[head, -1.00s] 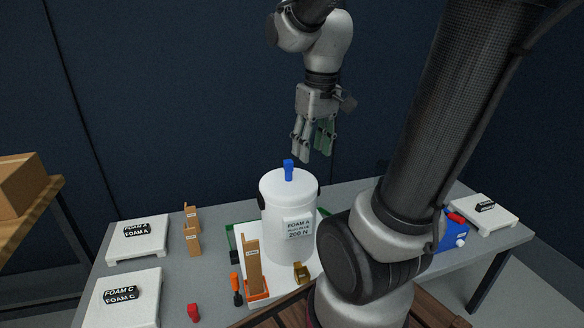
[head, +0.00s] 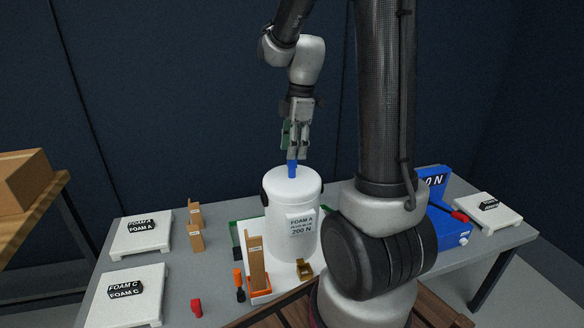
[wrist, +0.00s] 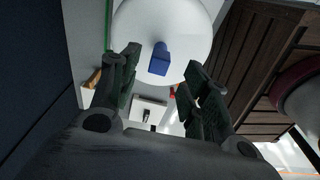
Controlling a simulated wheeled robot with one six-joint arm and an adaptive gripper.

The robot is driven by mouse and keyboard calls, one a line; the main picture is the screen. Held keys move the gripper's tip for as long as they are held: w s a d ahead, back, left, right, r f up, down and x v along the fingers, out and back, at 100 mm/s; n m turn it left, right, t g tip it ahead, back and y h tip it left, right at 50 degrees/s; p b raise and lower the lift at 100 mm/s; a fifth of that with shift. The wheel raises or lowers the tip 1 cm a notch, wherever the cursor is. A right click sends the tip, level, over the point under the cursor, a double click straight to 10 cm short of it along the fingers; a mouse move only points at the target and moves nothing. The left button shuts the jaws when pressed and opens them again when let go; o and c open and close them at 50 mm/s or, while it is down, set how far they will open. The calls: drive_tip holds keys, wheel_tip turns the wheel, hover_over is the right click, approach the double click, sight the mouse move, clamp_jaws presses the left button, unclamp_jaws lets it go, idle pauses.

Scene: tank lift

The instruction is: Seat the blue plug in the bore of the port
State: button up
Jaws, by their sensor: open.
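The white tank (head: 291,214) stands upright on the table, labelled "FOAM A" and "200 N". The blue plug (head: 292,170) stands upright at the middle of the tank's top. How deep it sits in the bore of the port cannot be told, as the bore is hidden. My gripper (head: 296,155) points down directly above the plug. In the wrist view the plug (wrist: 159,60) shows beyond and between the two open fingers of my gripper (wrist: 160,75), with gaps on both sides. Whether the fingertips reach down beside the plug is unclear.
White stands marked FOAM A (head: 141,237) and FOAM C (head: 126,296) are at the left. Wooden brackets (head: 196,238), a red piece (head: 196,308) and a brass clip (head: 304,270) lie around the tank. A blue gauge box (head: 447,224) stands at the right.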

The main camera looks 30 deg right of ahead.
sight(291, 164)
wheel_tip(291, 164, down, 3)
drive_tip(key=shift+w+a+f, duration=0.1)
drive_tip(key=shift+w+f, duration=0.05)
drive_tip(key=shift+f, duration=0.05)
drive_tip(key=c, duration=1)
